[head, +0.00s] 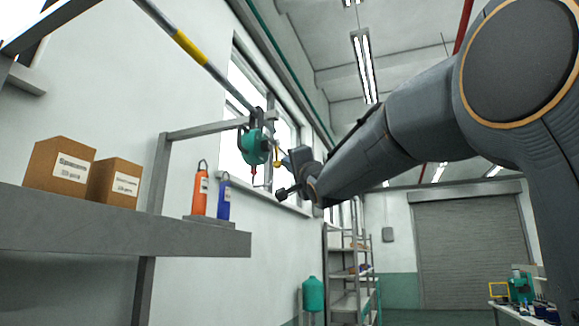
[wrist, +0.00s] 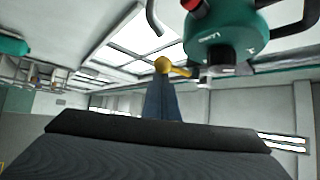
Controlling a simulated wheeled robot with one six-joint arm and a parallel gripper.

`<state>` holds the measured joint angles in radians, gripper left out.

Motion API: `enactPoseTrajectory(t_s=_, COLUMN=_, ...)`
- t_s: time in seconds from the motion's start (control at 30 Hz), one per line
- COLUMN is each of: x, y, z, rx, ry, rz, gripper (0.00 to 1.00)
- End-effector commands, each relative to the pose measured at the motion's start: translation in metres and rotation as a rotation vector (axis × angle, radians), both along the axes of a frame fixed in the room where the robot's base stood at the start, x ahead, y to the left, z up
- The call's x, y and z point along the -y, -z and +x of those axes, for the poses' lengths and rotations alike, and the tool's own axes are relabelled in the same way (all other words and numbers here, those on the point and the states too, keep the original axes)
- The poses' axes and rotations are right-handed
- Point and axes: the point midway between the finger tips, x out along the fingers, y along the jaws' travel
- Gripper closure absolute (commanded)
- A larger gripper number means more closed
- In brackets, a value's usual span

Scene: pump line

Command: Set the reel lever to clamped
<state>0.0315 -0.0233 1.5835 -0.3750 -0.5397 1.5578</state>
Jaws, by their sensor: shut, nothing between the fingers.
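The teal reel (head: 254,148) hangs from a grey bracket at the centre left of the head view. In the wrist view the teal reel (wrist: 235,32) fills the upper right. Its lever shows as a yellow arm with a round knob (wrist: 163,65), also visible small in the head view (head: 277,163). My gripper (head: 291,161) is just right of the knob. In the wrist view my shut, empty fingers (wrist: 160,84) point up at the knob and overlap its lower edge. I cannot tell whether they touch it. Lever position labels are not readable.
A grey shelf (head: 120,222) at left carries two brown boxes (head: 59,168), an orange tool (head: 200,190) and a blue one (head: 224,197). A yellow-banded pole (head: 188,47) slopes down towards the reel. Storage racks (head: 350,270) stand behind.

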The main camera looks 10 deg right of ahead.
Motion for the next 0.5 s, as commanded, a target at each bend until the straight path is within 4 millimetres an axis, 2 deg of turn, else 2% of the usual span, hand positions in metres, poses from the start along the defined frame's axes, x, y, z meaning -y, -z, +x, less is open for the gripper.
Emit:
enactPoseTrajectory(t_s=0.3, x=0.004, y=0.0, z=0.001, rx=-0.001, ry=0.003, rz=-0.001, gripper=1.0)
enactPoseTrajectory(t_s=0.5, x=0.018, y=-0.001, z=0.005, rx=-0.002, ry=0.0, rz=0.0, gripper=1.0)
